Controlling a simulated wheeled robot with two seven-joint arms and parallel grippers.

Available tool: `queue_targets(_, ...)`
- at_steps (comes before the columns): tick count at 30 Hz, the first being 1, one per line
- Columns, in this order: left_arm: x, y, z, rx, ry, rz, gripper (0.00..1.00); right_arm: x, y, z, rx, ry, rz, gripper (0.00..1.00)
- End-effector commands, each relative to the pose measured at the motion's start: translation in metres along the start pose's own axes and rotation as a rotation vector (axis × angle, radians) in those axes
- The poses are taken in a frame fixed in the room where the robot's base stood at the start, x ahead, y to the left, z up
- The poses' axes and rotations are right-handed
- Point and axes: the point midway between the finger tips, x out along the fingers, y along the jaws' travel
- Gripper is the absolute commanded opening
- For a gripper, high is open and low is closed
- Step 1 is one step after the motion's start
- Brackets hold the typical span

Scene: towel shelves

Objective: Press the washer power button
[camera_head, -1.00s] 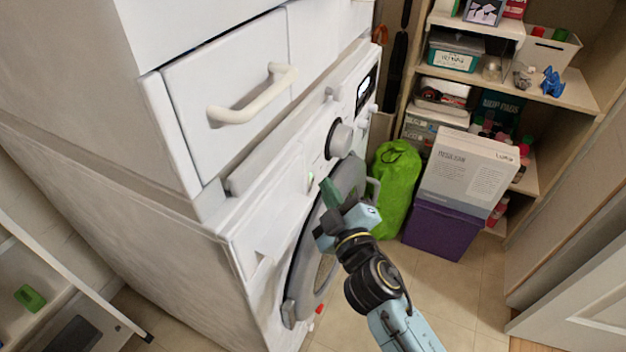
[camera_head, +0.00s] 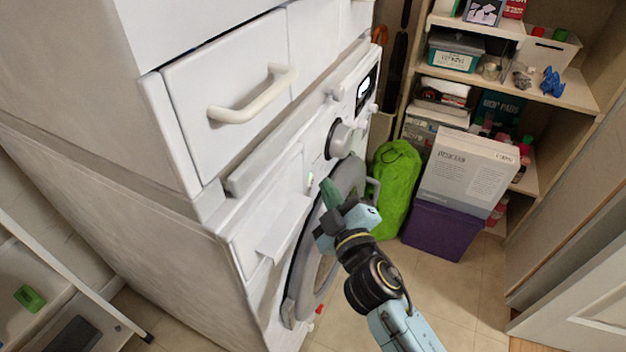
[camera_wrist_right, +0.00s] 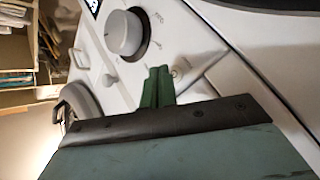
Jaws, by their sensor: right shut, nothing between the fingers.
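The white washer (camera_head: 262,215) stands below a drawer unit, its front facing right. Its control panel carries a round knob (camera_head: 340,140) and a dark display (camera_head: 367,88). The knob (camera_wrist_right: 124,32) also shows in the right wrist view. A small round mark (camera_wrist_right: 178,72), perhaps the power button, is on the panel just right of the fingertips there. My right gripper (camera_head: 331,190) is shut and empty, its green fingers pointing at the panel below the knob. The fingertips (camera_wrist_right: 158,72) are close to the panel; I cannot tell whether they touch. My left gripper is out of view.
The grey round washer door (camera_head: 343,180) is beside my right gripper. A drawer handle (camera_head: 253,95) sticks out above. A green bag (camera_head: 396,185), a purple bin (camera_head: 440,230) with a white box (camera_head: 466,170), and shelves (camera_head: 575,95) stand behind. The tiled floor (camera_head: 440,290) at front right is clear.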

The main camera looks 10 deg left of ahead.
Motion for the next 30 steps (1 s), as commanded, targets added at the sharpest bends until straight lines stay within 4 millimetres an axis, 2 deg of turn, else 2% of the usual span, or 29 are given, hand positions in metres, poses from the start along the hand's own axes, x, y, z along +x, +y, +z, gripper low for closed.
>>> queue_targets(30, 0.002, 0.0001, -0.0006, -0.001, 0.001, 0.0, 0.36, 0.0064, -0.0046, -0.0046, 0.0, 0.0, 0.0, 0.0)
